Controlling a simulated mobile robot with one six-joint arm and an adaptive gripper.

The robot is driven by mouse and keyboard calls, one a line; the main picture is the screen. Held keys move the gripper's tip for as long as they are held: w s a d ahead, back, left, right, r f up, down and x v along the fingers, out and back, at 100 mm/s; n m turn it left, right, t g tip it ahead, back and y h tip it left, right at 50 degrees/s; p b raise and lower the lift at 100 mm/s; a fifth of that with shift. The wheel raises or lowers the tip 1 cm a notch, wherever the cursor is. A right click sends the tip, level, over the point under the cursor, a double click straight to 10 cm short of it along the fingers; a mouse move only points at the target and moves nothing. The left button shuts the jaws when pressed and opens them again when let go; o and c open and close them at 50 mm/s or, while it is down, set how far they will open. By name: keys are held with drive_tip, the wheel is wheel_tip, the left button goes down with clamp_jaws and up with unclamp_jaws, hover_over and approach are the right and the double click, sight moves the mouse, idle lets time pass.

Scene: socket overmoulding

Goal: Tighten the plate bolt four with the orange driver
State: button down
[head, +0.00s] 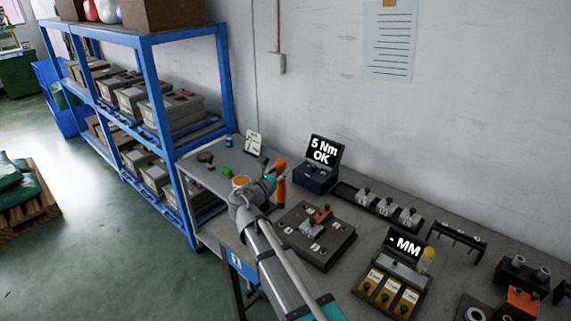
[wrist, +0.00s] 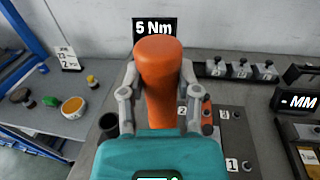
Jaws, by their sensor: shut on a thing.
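My gripper (head: 272,181) is shut on the orange driver (head: 281,190), which stands roughly upright at the left edge of the dark plate (head: 338,252). In the wrist view the driver's orange handle (wrist: 157,75) is between the two grey fingers of my gripper (wrist: 158,100). The driver's tip is hidden there. The plate carries small numbered white labels, with 1 and 2 readable in the wrist view, and a grey part with an orange piece (head: 323,214). I cannot make out bolt four. The torque display (head: 322,152) reads "5 Nm OK".
A rack of grey parts (head: 366,199) stands behind the plate, by the wall. The "- MM" gauge box (head: 402,250) with yellow bins is to the right.

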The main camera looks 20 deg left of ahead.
sight(278, 197)
drive_tip(key=shift+w, duration=0.2)
idle(0.4)
drive_tip(key=shift+f+b, duration=3.55)
drive_tip(key=shift+b, duration=0.05)
drive_tip(key=shift+s+f+b, duration=0.1)
drive_tip(key=shift+f+b, duration=1.15)
idle(2.6)
